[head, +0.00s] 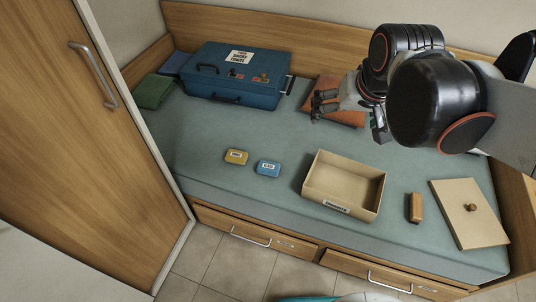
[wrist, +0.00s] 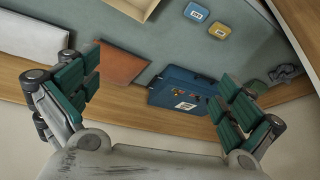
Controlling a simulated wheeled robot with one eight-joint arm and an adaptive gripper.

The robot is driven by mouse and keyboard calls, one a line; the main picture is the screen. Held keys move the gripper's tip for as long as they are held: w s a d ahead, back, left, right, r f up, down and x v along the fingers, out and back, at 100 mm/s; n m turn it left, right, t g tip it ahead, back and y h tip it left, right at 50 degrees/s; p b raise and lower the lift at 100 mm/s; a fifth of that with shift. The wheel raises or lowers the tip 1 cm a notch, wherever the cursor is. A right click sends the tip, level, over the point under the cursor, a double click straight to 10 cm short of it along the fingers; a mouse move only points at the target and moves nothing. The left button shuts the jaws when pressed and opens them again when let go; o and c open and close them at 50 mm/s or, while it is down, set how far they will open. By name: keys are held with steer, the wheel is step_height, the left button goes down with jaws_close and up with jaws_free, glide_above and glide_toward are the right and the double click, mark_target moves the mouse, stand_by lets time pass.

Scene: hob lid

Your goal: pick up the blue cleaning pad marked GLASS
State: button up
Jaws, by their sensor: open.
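The blue pad (head: 268,168) lies flat on the grey-green bed top, left of the open box. It bears a white label too small to read surely. It also shows at the top of the wrist view (wrist: 197,12). A yellow pad (head: 236,157) with a label lies just left of it and shows in the wrist view (wrist: 221,31). My gripper (head: 318,104) is above the orange-brown cushion, behind and right of the pads and well apart from them. In the wrist view its two fingers (wrist: 158,73) are spread wide with nothing between them.
An open beige box (head: 316,192) stands right of the blue pad. A brown block (head: 415,207) and a knobbed beige lid (head: 470,212) lie further right. A blue case (head: 232,92), a green cushion (head: 153,91) and the orange-brown cushion (head: 345,116) are behind. The surface around the pads is clear.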

steer(key=w+a+f+g+p, duration=0.1)
steer(key=w+a+f, duration=0.1)
steer(key=w, duration=0.3)
steer(key=w+a+f, duration=0.2)
steer(key=w, duration=0.3)
steer(key=m+g+p, duration=0.2)
steer(key=g+p, duration=0.1)
steer(key=g, duration=0.1)
glide_above(268, 166)
step_height(268, 166, down, 30)
step_height(268, 166, down, 9)
steer(key=b, duration=0.2)
steer(key=shift+d+f+b, duration=0.1)
steer(key=shift+b, duration=0.3)
step_height(268, 166, down, 5)
steer(key=b, duration=0.2)
steer(key=shift+f+b, duration=0.1)
steer(key=shift+b, duration=0.3)
steer(key=c, duration=1.1)
